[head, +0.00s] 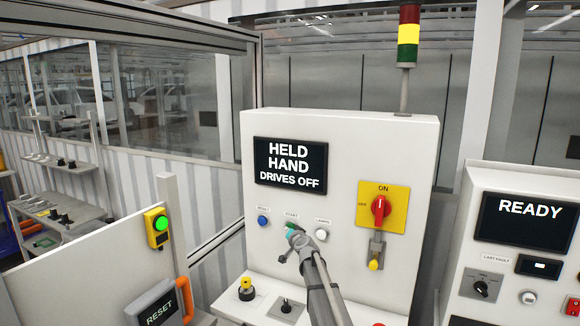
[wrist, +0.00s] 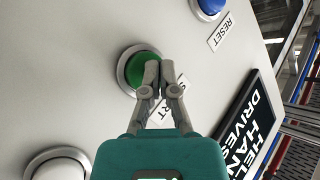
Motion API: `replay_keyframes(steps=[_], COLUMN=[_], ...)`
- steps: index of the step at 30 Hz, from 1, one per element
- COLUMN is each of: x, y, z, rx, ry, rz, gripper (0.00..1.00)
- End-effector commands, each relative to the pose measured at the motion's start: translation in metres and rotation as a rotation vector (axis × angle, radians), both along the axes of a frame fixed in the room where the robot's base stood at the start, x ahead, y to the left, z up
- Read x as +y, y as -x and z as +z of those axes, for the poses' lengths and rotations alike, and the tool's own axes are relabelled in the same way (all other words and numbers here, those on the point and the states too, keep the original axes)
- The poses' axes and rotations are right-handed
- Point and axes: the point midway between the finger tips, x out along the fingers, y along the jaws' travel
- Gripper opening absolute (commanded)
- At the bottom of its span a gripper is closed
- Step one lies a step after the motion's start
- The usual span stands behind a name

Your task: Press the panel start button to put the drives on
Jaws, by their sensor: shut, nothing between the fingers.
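The green start button (wrist: 138,68) sits in a silver ring on the pale panel in the wrist view. My gripper (wrist: 151,72) is shut and empty, its fingertips in front of the button's right part. I cannot tell whether they touch it. The fingers partly cover the START label (wrist: 163,108). In the head view my arm reaches up to the START place on the white panel (head: 350,140), and my gripper mostly hides the button. The panel display (head: 290,166) reads HELD, HAND, DRIVES OFF.
A blue reset button (head: 263,221) lies left of START and a white lamps button (head: 321,234) right. A red rotary switch (head: 380,209) on a yellow plate is further right. The stack light (head: 408,34) glows yellow. A neighbouring cabinet display (head: 527,222) reads READY.

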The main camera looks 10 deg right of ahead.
Motion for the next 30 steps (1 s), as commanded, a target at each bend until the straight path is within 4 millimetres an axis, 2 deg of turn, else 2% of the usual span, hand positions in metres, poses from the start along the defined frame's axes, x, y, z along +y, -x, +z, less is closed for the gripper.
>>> replay_keyframes(steps=[11,30], x=[-0.001,0.01], y=[-0.001,0.013], z=[0.0,0.0], rx=[-0.001,0.0], ry=[0.0,0.0], rz=[-0.001,0.0], gripper=[0.0,0.0])
